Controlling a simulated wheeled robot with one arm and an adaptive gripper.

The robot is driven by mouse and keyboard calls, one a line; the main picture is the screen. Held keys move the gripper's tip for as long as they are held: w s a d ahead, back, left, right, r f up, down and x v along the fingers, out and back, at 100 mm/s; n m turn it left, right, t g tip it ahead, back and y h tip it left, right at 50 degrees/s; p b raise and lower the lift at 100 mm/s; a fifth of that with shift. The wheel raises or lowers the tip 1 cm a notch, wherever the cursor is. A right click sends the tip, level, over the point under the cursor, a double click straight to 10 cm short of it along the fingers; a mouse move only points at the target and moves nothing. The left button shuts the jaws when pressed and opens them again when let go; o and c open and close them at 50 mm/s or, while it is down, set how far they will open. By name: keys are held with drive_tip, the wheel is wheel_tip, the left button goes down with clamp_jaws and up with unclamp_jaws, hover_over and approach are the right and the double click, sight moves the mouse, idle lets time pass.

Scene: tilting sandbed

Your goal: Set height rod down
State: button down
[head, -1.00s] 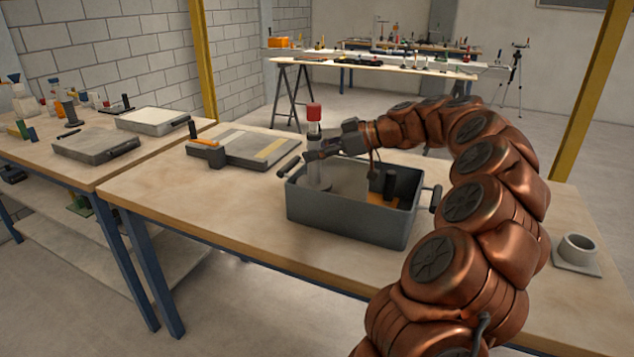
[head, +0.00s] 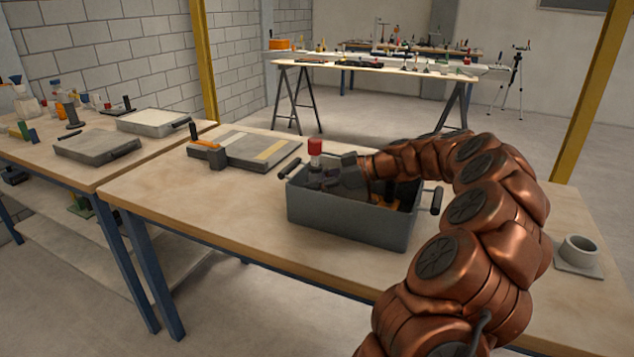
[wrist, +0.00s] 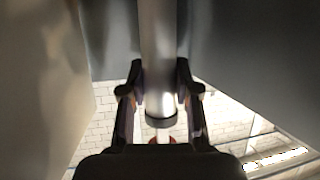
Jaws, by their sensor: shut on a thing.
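The height rod (head: 315,148) is a pale upright rod with a red cap on top. In the head view its cap stands above the left end of the grey bin (head: 340,216), and its lower part is hidden by the bin wall. My gripper (head: 318,178) is down at the bin's rim, shut on the rod. In the wrist view the rod (wrist: 159,50) runs between the two fingers of my gripper (wrist: 160,88), with a dark band near its capped end. Whether the rod's foot touches the bin floor cannot be seen.
The bin has side handles (head: 437,200) and holds a dark object with orange (head: 390,197). A flat tray (head: 250,152) lies left of it. A grey cup on a square base (head: 578,250) stands at the right. The tabletop in front of the bin is clear.

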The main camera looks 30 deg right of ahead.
drive_tip(key=shift+f, duration=0.1)
drive_tip(key=c, duration=0.8)
unclamp_jaws()
drive_tip(key=shift+c, duration=0.2)
drive_tip(key=shift+r, duration=0.2)
drive_tip(key=v, duration=0.7)
drive_tip(key=shift+s+d, duration=0.2)
